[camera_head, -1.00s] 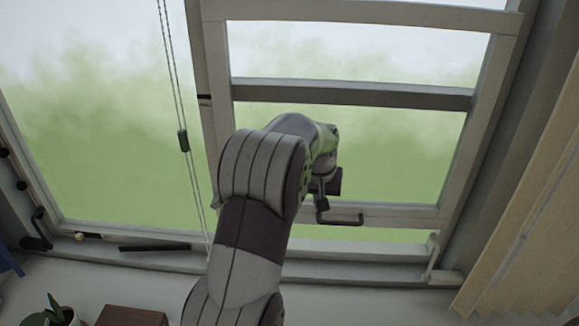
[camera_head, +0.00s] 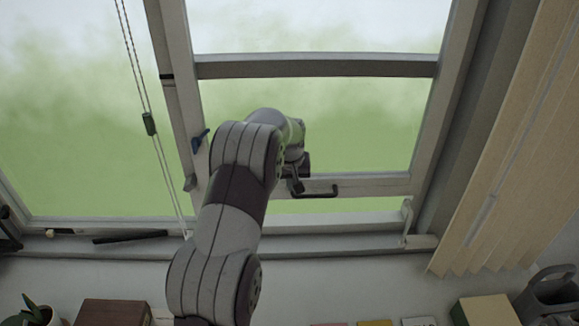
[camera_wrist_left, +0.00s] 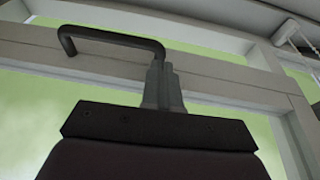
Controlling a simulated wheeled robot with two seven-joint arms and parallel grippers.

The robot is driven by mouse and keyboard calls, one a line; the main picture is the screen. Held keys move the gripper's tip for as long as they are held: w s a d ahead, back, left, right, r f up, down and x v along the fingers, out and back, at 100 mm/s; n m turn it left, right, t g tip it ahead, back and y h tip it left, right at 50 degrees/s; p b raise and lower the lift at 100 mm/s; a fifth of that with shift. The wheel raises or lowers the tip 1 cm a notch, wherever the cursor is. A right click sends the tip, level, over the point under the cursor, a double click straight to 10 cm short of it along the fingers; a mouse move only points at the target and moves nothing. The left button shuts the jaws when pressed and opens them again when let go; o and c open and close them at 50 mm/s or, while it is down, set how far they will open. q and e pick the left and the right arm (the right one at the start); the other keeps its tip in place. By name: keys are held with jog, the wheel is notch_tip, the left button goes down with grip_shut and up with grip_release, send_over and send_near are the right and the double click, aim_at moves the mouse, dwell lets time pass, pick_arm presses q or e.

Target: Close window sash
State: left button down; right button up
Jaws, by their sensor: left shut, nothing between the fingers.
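The window sash (camera_head: 370,187) has a pale frame and hangs a little above the lower window frame, with a strip of green showing in the gap below it. A dark bar handle (camera_head: 322,195) is on its bottom rail. My left gripper (camera_head: 295,184) is at the left end of this handle, partly hidden by my arm. In the left wrist view, the shut fingers (camera_wrist_left: 161,80) are empty and beside one end of the handle (camera_wrist_left: 112,38); whether they touch it I cannot tell. My right gripper is not in view.
A blind cord (camera_head: 149,124) hangs left of the sash, near a blue latch-like piece (camera_head: 199,141). Beige vertical blinds (camera_head: 505,150) hang at the right. A dark bar (camera_head: 130,237) lies on the sill. A plant, a brown box (camera_head: 113,312) and a yellowish box (camera_head: 487,310) stand below.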

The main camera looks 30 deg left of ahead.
pick_arm(q)
jog(key=shift+d+f, duration=0.15)
jog(key=shift+d, duration=0.15)
jog(key=shift+f, duration=0.15)
jog(key=f+b, duration=0.4)
jog(key=f, duration=0.3)
jog(key=f+b, duration=0.5)
jog(key=f, duration=0.1)
jog(key=f+b, duration=0.5)
jog(key=f, duration=0.2)
jog(key=shift+a+f, duration=0.3)
jog(key=shift+f, duration=0.05)
jog(key=shift+s+f, duration=0.1)
jog(key=shift+s, duration=0.1)
jog(key=shift+s+d+f, duration=0.1)
jog(key=shift+f, duration=0.05)
jog(key=w+a+v, duration=0.1)
jog(key=v, duration=1.3)
jog(key=shift+w+r, duration=0.2)
jog(key=shift+r, duration=0.35)
